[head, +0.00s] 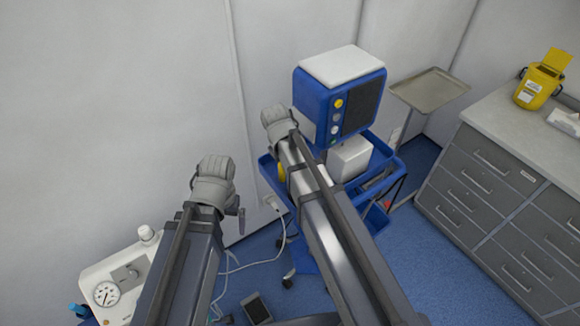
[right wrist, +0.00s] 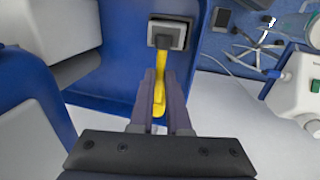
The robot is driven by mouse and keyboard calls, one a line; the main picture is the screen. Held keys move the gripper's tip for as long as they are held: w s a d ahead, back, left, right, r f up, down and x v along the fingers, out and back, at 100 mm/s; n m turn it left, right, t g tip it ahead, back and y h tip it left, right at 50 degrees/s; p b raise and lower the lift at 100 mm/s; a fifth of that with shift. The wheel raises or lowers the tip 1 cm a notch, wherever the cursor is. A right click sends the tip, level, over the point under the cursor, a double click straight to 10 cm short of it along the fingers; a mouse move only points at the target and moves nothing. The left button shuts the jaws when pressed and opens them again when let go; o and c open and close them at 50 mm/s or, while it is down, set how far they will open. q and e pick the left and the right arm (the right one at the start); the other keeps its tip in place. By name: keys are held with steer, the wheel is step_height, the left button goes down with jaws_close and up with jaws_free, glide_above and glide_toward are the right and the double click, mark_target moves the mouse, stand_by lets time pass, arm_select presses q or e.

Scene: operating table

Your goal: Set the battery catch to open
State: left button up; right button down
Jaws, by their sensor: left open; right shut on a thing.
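The battery catch shows in the right wrist view as a yellow lever (right wrist: 159,92) running down from a dark-framed grey block (right wrist: 170,33) on a blue panel. My right gripper (right wrist: 158,85) has its two fingers closed around the lever. In the head view, a bit of yellow (head: 281,173) shows at the left side of the blue cart, beside my right arm, which hides most of that spot. My left gripper (head: 236,209) is open and empty, left of the cart and apart from it.
The blue cart (head: 265,172) carries a blue monitor (head: 312,101) with a white top. A tray stand (head: 430,90) and grey drawers (head: 500,195) stand right. A white device with a gauge (head: 105,292) is at lower left. Cables lie on the blue floor (head: 430,270).

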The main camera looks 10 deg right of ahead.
stand_by(0.3)
steer(key=shift+w+d+n+t+y, duration=0.15)
steer(key=shift+w+d+n, duration=0.2)
steer(key=shift+n, duration=0.6)
steer(key=shift+w+d+n+t+y, duration=0.1)
steer(key=shift+d+n, duration=0.4)
steer(key=shift+n, duration=0.5)
steer(key=shift+w+d+n+t+y, duration=0.15)
steer(key=shift+w+d+n, duration=0.2)
steer(key=shift+n, duration=0.6)
steer(key=shift+s+d, duration=0.1)
steer(key=c, duration=0.9)
jaws_free()
